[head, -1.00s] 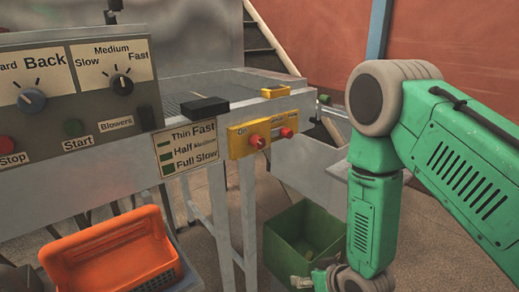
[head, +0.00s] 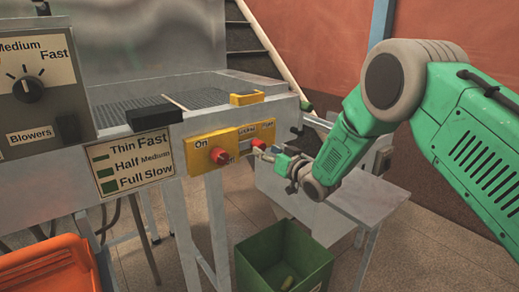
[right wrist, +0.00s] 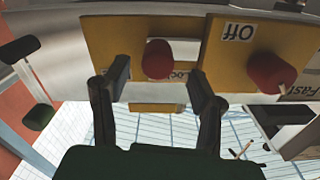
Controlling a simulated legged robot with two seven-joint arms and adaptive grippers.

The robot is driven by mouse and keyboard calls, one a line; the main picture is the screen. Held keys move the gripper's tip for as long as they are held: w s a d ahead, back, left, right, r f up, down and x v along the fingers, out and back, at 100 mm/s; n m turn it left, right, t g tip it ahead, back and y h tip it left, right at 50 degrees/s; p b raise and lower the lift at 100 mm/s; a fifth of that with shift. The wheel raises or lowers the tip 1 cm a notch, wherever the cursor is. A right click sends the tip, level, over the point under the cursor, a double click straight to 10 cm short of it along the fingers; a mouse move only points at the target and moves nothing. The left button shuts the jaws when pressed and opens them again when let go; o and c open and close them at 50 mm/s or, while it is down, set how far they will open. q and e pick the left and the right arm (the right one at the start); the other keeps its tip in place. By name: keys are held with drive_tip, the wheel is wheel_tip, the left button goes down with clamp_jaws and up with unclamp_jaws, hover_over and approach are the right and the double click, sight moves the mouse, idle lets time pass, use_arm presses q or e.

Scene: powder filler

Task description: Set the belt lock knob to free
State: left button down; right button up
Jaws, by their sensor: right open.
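The belt lock knob (head: 258,145) is a red knob on the right yellow plate on the front of the machine. In the right wrist view this red knob (right wrist: 157,60) appears upside down, with part of a "Lock" label beside it. My right gripper (head: 268,152) is at this knob and covers part of its plate. In the right wrist view my right gripper (right wrist: 158,80) is open, one finger on each side of the knob, with gaps showing. Which setting the knob points to cannot be told. My left gripper is out of view.
A second red knob (head: 220,156) with an "On" label sits just left; its "Off" label shows in the wrist view. A green bin (head: 284,250) stands below and a grey side table (head: 372,200) to the right. An orange basket (head: 45,265) is at lower left.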

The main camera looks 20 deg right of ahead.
sight(263, 148)
drive_tip(key=shift+d+x, duration=0.15)
drive_tip(key=shift+x, duration=0.75)
drive_tip(key=shift+d+x, duration=0.1)
drive_tip(key=shift+x, duration=0.75)
drive_tip(key=shift+w+f, duration=0.1)
drive_tip(key=shift+a, duration=0.15)
drive_tip(key=shift+c, duration=1.1)
drive_tip(key=shift+a, duration=0.1)
clamp_jaws()
drive_tip(key=shift+w+d+b, duration=0.15)
drive_tip(key=shift+w+d, duration=0.1)
drive_tip(key=shift+d, duration=0.5)
drive_tip(key=shift+w+d+b, duration=0.15)
drive_tip(key=shift+w+d, duration=0.1)
drive_tip(key=shift+d, duration=0.45)
drive_tip(key=shift+w+d+b, duration=0.15)
drive_tip(key=shift+w+d, duration=0.1)
drive_tip(key=shift+d, duration=0.5)
drive_tip(key=shift+o, duration=1.1)
unclamp_jaws()
